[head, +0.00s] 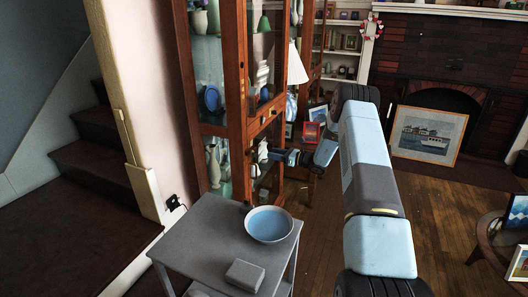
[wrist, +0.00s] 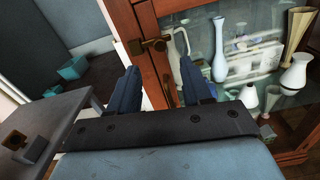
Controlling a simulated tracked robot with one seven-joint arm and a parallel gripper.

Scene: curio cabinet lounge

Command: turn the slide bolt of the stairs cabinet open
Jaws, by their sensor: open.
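The stairs cabinet (head: 240,100) is a tall wooden case with glass panes, left of centre in the head view. Its wooden frame (wrist: 158,22) fills the upper middle of the wrist view. A brass slide bolt (wrist: 148,46) sits across the frame there, with a knob at its right end. My gripper (wrist: 158,62) is open, its two dark fingers pointing at the frame, with the bolt in view just beyond and between them. It appears empty; I cannot tell whether a finger touches the bolt. In the head view my gripper (head: 256,156) is small beside the cabinet's lower front.
A grey side table (head: 215,232) with a blue bowl (head: 269,224) and a grey box (head: 245,274) stands below my gripper. Vases (wrist: 296,72) stand behind the glass. Stairs (head: 95,165) rise at left. Wooden floor lies open at right, before a framed boat picture (head: 428,134).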

